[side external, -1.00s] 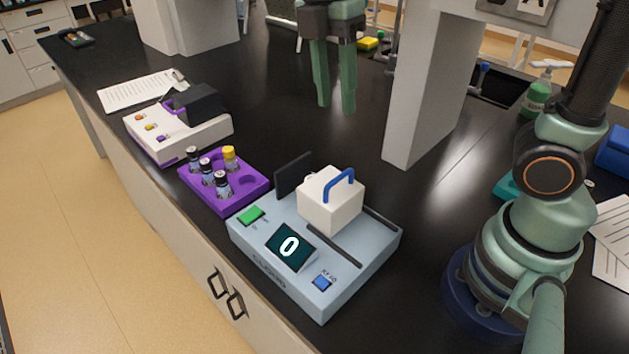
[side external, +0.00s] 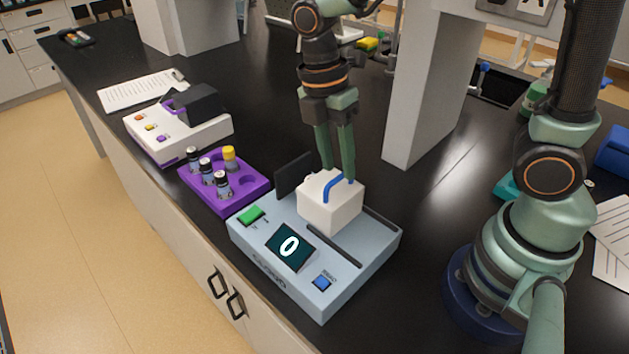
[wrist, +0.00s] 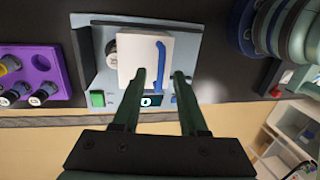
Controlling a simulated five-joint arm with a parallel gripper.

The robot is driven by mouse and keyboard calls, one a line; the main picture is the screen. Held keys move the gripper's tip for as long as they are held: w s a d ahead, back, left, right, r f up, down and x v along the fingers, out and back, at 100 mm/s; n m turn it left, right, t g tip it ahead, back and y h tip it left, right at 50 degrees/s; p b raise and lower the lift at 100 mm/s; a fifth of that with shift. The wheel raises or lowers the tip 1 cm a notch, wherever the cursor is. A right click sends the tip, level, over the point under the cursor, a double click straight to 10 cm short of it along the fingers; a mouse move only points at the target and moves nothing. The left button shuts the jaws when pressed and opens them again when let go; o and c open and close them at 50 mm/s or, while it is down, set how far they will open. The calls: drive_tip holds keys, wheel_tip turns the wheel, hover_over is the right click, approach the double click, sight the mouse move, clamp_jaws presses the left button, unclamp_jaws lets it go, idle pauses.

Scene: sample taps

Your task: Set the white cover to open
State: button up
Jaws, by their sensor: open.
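The white cover (side external: 328,208) is a box with a blue handle (side external: 329,190) on top. It sits on the rails of a light blue-grey device (side external: 347,285), next to an upright dark panel (side external: 294,175). My gripper (side external: 338,174) points down at the cover, its fingertips close to the handle. In the wrist view the open fingers (wrist: 160,73) appear on either side of the near end of the handle (wrist: 161,58). The cover (wrist: 143,50) shows beyond them, with a round part at its left edge. I cannot tell whether a finger touches the handle.
The device has a green button (side external: 251,215), a screen reading 0 (side external: 290,247) and a blue button (side external: 322,283). A purple rack (side external: 244,197) with several vials stands left of it. A grey pillar (side external: 420,100) rises behind, to the right.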

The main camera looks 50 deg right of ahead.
drive_tip(key=shift+s+f, duration=0.1)
drive_tip(key=shift+f, duration=0.35)
drive_tip(key=shift+c, duration=0.3)
clamp_jaws()
drive_tip(key=shift+r, duration=0.1)
idle(0.8)
